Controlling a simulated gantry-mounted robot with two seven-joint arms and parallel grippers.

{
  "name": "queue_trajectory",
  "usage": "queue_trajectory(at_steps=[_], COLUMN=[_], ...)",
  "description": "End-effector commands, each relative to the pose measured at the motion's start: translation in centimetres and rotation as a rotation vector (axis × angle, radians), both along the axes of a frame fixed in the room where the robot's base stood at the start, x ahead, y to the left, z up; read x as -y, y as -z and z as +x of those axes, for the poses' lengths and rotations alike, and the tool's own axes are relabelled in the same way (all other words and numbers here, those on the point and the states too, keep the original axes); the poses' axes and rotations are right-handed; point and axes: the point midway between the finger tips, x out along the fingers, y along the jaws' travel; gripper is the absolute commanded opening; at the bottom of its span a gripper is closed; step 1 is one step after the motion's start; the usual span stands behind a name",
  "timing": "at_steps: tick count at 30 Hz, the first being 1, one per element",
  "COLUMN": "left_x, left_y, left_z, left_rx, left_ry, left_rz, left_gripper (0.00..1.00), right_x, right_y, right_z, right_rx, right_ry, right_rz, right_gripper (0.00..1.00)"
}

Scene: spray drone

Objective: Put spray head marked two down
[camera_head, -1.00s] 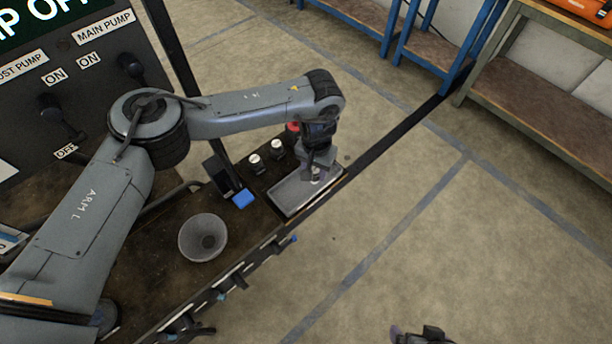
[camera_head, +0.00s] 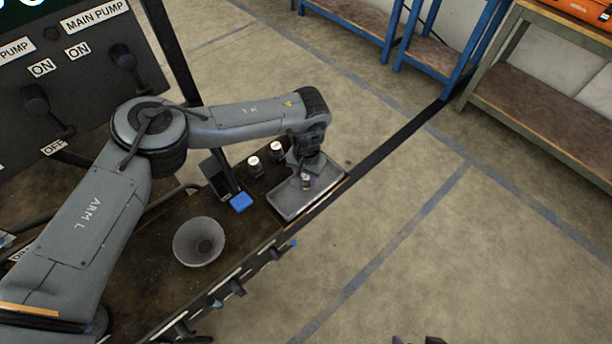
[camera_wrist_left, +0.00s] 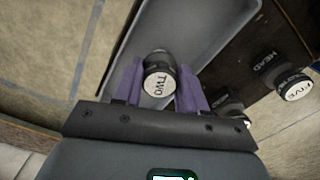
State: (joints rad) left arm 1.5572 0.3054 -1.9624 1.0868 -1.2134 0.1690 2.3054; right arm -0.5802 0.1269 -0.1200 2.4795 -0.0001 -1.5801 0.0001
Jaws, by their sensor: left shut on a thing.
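The spray head marked TWO (camera_wrist_left: 157,82) is a small dark cylinder with a white labelled top. In the left wrist view it sits between the purple fingers of my left gripper (camera_wrist_left: 158,88), which is shut on it. In the head view the left gripper (camera_head: 306,177) holds the spray head (camera_head: 306,182) over the grey shallow tray (camera_head: 287,205). The tray also shows in the left wrist view (camera_wrist_left: 212,30). I cannot tell whether the spray head touches the tray floor. At the bottom edge, only a dark sliver shows, possibly my right gripper.
Two white-topped heads (camera_head: 254,162) (camera_head: 277,148) stand beside the tray; one is marked FIVE (camera_wrist_left: 298,88). A blue block (camera_head: 241,201), a dark box (camera_head: 216,176) and a grey bowl (camera_head: 199,242) are left of the tray. The bench's front edge is close by.

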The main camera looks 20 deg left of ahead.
Motion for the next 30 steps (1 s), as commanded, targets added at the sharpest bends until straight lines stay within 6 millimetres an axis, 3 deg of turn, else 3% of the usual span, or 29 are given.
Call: queue_trajectory(at_steps=[6,7,12,23,30], left_x=[0.0,0.0,0.0,0.0,0.0], left_y=[0.3,0.3,0.3,0.0,-3.4], left_z=[0.0,0.0,0.0,0.0,0.0], left_rx=[0.000,0.001,0.001,0.001,0.001], left_ry=[-0.001,0.000,0.000,0.001,-0.001], left_rz=[0.000,0.000,0.000,0.001,-0.002], left_gripper=[0.00,0.44,0.67,0.67,0.67], right_x=[-0.1,-0.1,-0.2,-0.2,-0.2], right_y=[-0.1,-0.1,-0.1,0.0,-1.5], right_z=[0.0,0.0,0.0,0.0,0.0], right_rx=[0.001,0.000,0.000,0.000,0.000], right_ry=[0.002,0.002,0.005,0.007,0.005], right_rz=[0.003,0.004,0.008,0.011,0.009], right_gripper=[1.00,1.00,1.00,1.00,1.00])
